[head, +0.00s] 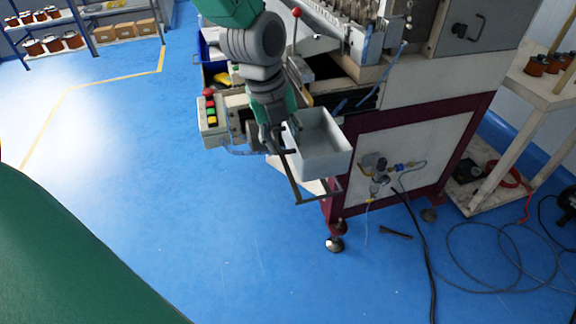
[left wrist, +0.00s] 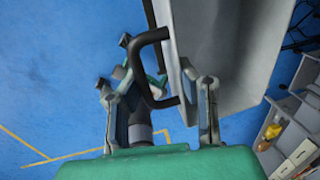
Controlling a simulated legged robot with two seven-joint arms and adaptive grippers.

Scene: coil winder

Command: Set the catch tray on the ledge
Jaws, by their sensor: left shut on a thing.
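The catch tray (head: 320,160) is a light grey open box with a dark handle (left wrist: 145,62) on its near side. My left gripper (head: 277,143) is shut on that handle. In the left wrist view the two fingers of the gripper (left wrist: 165,100) stand either side of the handle, and the grey tray wall (left wrist: 225,45) rises beyond them. The ledge (head: 312,198) is a thin grey bracket frame on the front of the machine, just below the tray. The tray is over it and looks roughly level; I cannot tell whether they touch. My right gripper is out of view.
The winding machine (head: 410,135) stands behind the tray, with a button box (head: 210,115) to the left. An air fitting with a hose (head: 378,168) sits right of the tray. Cables (head: 430,260) lie on the floor at right.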

